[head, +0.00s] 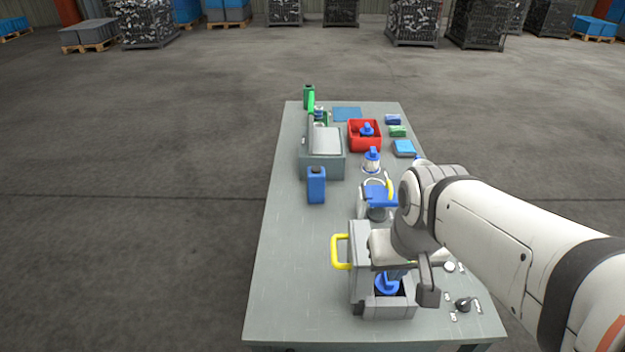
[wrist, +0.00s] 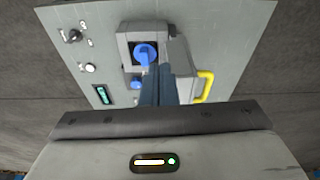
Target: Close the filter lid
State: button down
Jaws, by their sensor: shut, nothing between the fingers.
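The grey filter housing (head: 385,308) stands at the near end of the table, with a blue round filter (head: 386,284) inside. Its grey lid (head: 361,262) stands open and upright along the left side, with a yellow handle (head: 341,252) sticking out to the left. In the wrist view the housing (wrist: 127,45) has its blue filter (wrist: 145,54) exposed, and the lid (wrist: 183,75) with its yellow handle (wrist: 205,86) lies to the right. My gripper (wrist: 160,72) is shut and empty, above the housing and lid; the wrist partly hides it in the head view.
Farther back are a grey box (head: 321,168) and a red bin (head: 365,146). The table's left strip is clear.

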jog(key=w+a+r+n+g+p, duration=0.2)
jog(key=w+a+n, duration=0.1)
jog(key=w+n, duration=0.2)
jog(key=n+h+p, duration=0.1)
jog(key=n+h, duration=0.1)
jog(key=n, duration=0.2)
send_over(350, 259)
jog(key=s+a, duration=0.3)
jog(key=w+a+f+n+h+p, duration=0.1)
jog(key=w+a+n+h, duration=0.1)
jog(key=a+n, duration=0.3)
jog(key=w+a+f+n+h+p, duration=0.1)
jog(key=w+a+n, duration=0.2)
jog(key=a, duration=0.4)
jog(key=d+f+p, duration=0.2)
jog(key=d+f, duration=0.6)
jog(key=shift+s+d+g, duration=0.2)
jog(key=shift+s+g, duration=0.1)
jog(key=shift+s, duration=0.05)
jog(key=shift+a, duration=0.1)
